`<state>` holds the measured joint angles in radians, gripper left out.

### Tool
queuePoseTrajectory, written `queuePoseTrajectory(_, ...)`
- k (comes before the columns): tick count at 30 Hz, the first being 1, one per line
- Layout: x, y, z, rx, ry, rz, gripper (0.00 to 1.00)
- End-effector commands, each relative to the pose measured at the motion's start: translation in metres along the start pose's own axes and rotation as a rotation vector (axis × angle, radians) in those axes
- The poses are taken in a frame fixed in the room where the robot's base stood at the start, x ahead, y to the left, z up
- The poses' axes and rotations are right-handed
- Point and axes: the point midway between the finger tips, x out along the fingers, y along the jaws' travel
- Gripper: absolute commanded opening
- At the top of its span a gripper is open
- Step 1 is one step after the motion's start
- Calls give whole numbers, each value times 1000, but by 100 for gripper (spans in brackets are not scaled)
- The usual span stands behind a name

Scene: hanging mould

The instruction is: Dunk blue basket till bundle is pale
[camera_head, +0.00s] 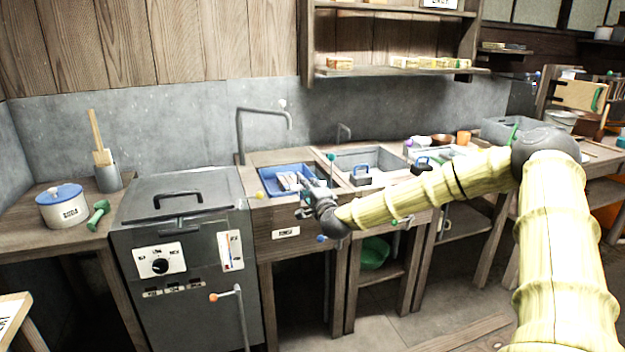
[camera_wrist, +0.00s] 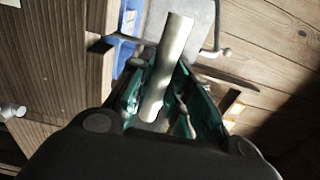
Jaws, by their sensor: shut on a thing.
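A blue rectangular container (camera_head: 270,180) sits in the wooden counter below a bent grey tap; part of its blue also shows in the wrist view (camera_wrist: 123,52). I cannot tell whether it is the basket or a basin. My gripper (camera_head: 307,188) is at its right side. In the wrist view my gripper (camera_wrist: 158,92) has green fingers closed around a pale grey rod (camera_wrist: 172,50). The rod's far end sticks out past the fingertips. Pale grey pieces (camera_head: 289,181) show at the container's right part; I cannot make out a bundle for certain.
A grey lidded unit with a dial (camera_head: 180,230) stands to the left. A grey sink (camera_head: 375,158) with a small handled box (camera_head: 360,178) lies to the right. A bent tap (camera_head: 262,112) rises behind the container. A white pot with a blue lid (camera_head: 62,210) stands far left.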

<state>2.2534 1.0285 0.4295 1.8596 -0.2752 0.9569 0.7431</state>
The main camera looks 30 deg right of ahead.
Motion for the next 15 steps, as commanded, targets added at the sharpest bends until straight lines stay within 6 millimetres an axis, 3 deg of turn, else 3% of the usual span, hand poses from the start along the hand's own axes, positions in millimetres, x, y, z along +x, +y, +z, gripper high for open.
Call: queuePoseTrajectory(15,0,55,1,1,-1,0,7)
